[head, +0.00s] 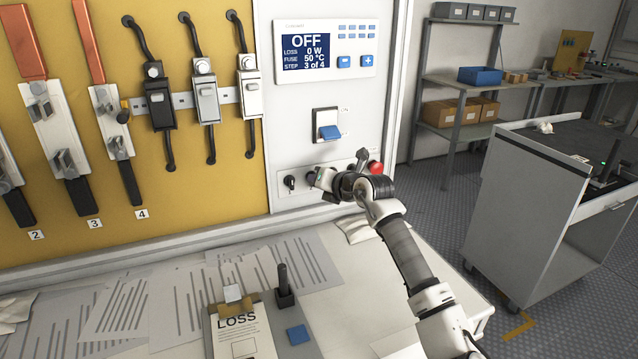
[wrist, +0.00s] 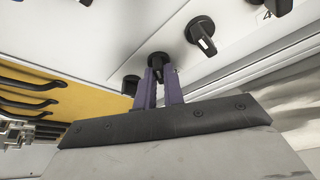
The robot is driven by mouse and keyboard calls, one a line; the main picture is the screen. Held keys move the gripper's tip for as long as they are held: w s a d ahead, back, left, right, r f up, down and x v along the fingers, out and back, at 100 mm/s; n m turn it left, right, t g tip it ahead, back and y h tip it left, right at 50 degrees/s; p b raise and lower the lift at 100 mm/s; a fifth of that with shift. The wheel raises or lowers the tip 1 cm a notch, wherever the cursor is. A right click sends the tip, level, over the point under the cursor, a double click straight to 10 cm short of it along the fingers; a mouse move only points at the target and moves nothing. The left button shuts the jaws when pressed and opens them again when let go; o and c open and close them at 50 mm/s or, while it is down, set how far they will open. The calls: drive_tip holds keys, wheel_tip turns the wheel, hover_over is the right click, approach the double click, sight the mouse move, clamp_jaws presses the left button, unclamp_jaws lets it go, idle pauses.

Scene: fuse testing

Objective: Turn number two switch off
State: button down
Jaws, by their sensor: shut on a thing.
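A row of black rotary switches runs along the lower part of the white control panel (head: 415,12). My gripper (head: 318,180) reaches the row from the right. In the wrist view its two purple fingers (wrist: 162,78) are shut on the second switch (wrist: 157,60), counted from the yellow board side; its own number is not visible. The first switch (wrist: 130,85) is free beside the fingers, and it also shows in the head view (head: 290,182). The third switch (wrist: 201,32) is free on the other side. A label "4" (wrist: 267,14) marks the far end.
The display (head: 306,57) reads OFF, loss 0 W, fuse 50 °C, step 3 of 4. A blue rocker (head: 328,131) and a red button (head: 375,167) sit near my gripper. Fuse levers hang on the yellow board (head: 225,170). A clipboard (head: 240,335) lies on the table.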

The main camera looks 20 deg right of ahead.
drive_tip(key=n+h+b, duration=0.1)
drive_tip(key=b, duration=0.1)
drive_tip(key=n+h+b, duration=0.1)
drive_tip(key=n+b, duration=0.1)
drive_tip(key=n+h+b, duration=0.1)
drive_tip(key=b, duration=0.1)
drive_tip(key=shift+a, duration=0.25)
drive_tip(key=shift+n+b, duration=0.3)
drive_tip(key=c, duration=1.5)
unclamp_jaws()
drive_tip(key=shift+r, duration=0.1)
drive_tip(key=b+v, duration=0.2)
drive_tip(key=v, duration=1.1)
drive_tip(key=shift+s+r, duration=0.25)
drive_tip(key=shift+s, duration=0.1)
